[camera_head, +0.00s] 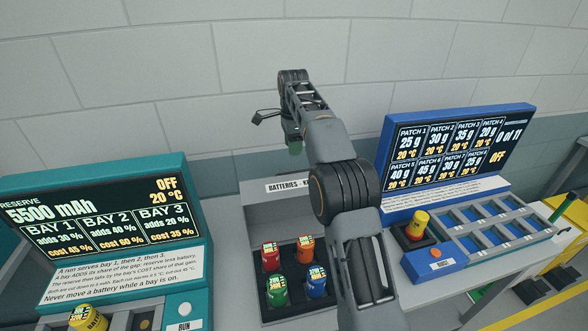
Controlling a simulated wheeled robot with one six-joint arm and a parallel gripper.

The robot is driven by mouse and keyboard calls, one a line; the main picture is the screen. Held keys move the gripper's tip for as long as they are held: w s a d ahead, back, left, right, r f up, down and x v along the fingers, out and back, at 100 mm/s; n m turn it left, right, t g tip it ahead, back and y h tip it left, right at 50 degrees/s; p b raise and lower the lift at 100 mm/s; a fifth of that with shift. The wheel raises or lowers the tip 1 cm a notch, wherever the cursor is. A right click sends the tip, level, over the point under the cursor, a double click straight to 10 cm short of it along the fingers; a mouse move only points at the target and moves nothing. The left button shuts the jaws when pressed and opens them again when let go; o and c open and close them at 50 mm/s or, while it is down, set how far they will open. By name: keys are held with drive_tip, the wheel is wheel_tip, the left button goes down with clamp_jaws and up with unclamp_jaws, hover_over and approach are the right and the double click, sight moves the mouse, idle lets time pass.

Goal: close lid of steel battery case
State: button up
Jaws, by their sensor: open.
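The steel battery case (262,300) is a grey box at the bottom middle. Its lid (262,220) stands raised at the back, with a white label reading "BATTERIES" near its top edge. Red, orange, green and blue batteries stand in the case's dark slots. My gripper (282,130) is open, high above and behind the lid in the picture, apart from it. My arm hides the right part of the case and lid. Whether anything is between the fingers is too small to tell; a small green patch shows at the gripper's lower end.
A teal console (190,225) with a screen stands close on the left, with a yellow battery (88,318) at its front. A block wall is behind.

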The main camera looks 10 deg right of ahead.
wheel_tip(320, 180, down, 9)
drive_tip(key=shift+d+r, duration=0.1)
idle(0.3)
clamp_jaws()
idle(0.4)
